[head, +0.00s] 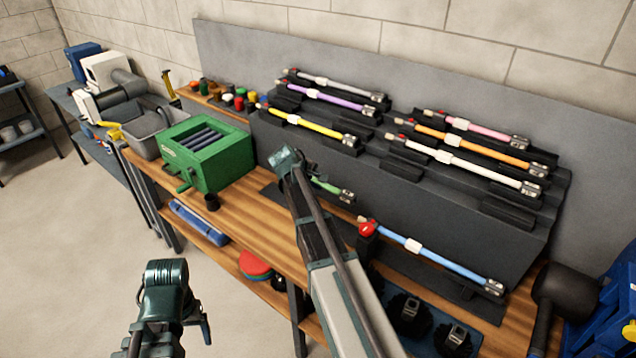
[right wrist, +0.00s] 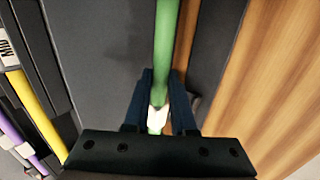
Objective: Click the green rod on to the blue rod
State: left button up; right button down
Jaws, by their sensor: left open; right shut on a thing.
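The green rod (head: 328,187) shows in the head view only as a short length with a grey end fitting, to the right of my right arm, which hides the rest. In the right wrist view the green rod (right wrist: 166,45) runs up between the fingers of my right gripper (right wrist: 161,95), which is shut on it near its white collar (right wrist: 158,118). The blue rod (head: 450,264) lies on the bench to the right of that arm, with a red left end, white collar and grey right fitting. My left gripper (head: 167,275) is open and empty, left of the bench.
A stepped black rack (head: 400,165) behind holds yellow, purple, white, orange and pink rods. A green box (head: 222,165) and a dark cup (head: 211,202) stand left on the wooden bench. A black mallet (head: 562,292) is at right. Black brushes (head: 408,312) sit below.

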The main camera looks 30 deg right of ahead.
notch_tip(320, 180, down, 6)
jog(key=b, duration=0.5)
jog(key=shift+s+b, duration=0.2)
jog(key=shift+b, duration=0.15)
jog(key=shift+f, duration=0.25)
jog(key=shift+s+d, duration=0.1)
jog(key=shift+s, duration=0.05)
dwell(0.6)
jog(key=shift+s+d, duration=0.3)
jog(key=shift+s, duration=0.35)
jog(key=shift+s+d, duration=0.25)
jog(key=shift+s, duration=0.4)
jog(key=shift+s+d, duration=0.25)
jog(key=shift+s, duration=0.35)
dwell(0.4)
jog(key=c, duration=0.7)
grip_release()
jog(key=shift+o, duration=0.2)
jog(key=shift+r, duration=0.1)
